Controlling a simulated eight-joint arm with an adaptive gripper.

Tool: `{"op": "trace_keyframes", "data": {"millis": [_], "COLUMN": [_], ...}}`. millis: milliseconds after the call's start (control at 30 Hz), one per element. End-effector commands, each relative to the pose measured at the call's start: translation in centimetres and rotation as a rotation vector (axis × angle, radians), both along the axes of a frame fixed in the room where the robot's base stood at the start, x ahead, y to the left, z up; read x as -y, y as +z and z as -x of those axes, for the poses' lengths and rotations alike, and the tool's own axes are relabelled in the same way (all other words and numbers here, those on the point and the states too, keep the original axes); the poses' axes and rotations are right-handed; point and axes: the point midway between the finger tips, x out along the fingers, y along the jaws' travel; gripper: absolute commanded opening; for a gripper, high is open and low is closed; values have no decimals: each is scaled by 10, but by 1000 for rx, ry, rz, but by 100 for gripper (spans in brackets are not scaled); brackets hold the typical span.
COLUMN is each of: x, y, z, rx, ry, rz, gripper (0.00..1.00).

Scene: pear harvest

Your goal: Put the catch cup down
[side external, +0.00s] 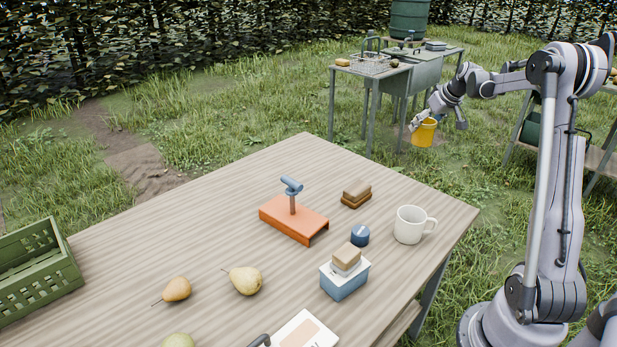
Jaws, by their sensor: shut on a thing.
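The catch cup looks to be the yellow bucket-like cup (425,133). It hangs roughly upright in the air beyond the far right side of the wooden table. My gripper (416,121) is at the cup's upper left rim and is shut on it. The fingertips are small in this view, so the exact grip is hard to make out. Grass lies behind and below the cup.
The wooden table (225,215) holds an orange stand (285,222), a white mug (409,226), a blue jar (360,236), a box (345,281), pears (245,281) and a green crate (40,270). A green metal bench (410,75) stands behind the cup.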

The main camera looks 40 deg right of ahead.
Motion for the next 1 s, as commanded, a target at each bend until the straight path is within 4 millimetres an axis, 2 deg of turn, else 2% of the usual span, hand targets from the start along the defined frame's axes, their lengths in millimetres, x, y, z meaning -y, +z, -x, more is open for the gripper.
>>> {"op": "trace_keyframes", "data": {"millis": [33,133,367,567,767,867,1000], "x": [0,0,-1,-34,-85,-121,-178], "y": [12,31,63,60,59,59,59], "z": [0,0,0,-33,-73,-96,-128], "rx": [0,0,0,0,-1,-2,-3], "ry": [0,0,1,86,207,287,411], "rz": [0,0,-1,-1,-1,-2,-1], "gripper": [36,36,36,36,36,36,36]}}
